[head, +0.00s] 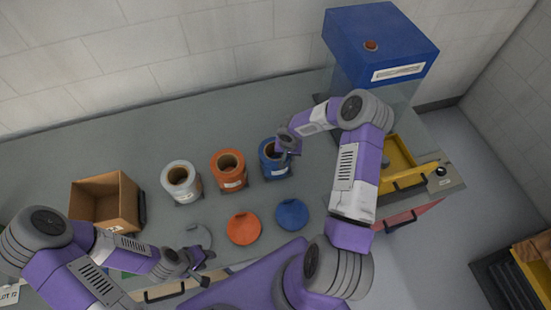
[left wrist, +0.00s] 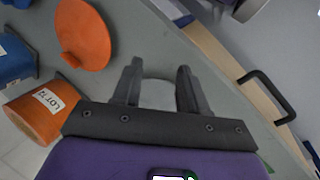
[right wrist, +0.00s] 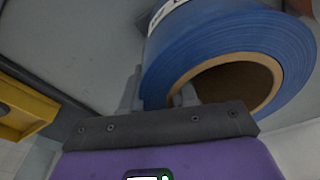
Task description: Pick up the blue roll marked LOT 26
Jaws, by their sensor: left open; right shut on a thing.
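The blue roll (head: 267,170) stands upright at the right end of a row of three rolls on the grey table. Its white label faces the front, too small to read in the head view. My right gripper (head: 286,150) is shut on the roll's wall at the top right. In the right wrist view one finger is inside the brown core of the blue roll (right wrist: 225,45) and the other is outside. I cannot tell whether the roll touches its base. My left gripper (head: 207,268) is open and empty near the table's front edge, also seen in the left wrist view (left wrist: 160,78).
An orange roll (head: 228,180) and a white roll (head: 180,190) stand to the left. Grey (head: 198,237), orange (head: 244,229) and blue (head: 292,214) discs lie in front. A cardboard box (head: 122,210) stands left, a blue-topped case (head: 385,45) back right, a yellow tray (head: 405,180) right.

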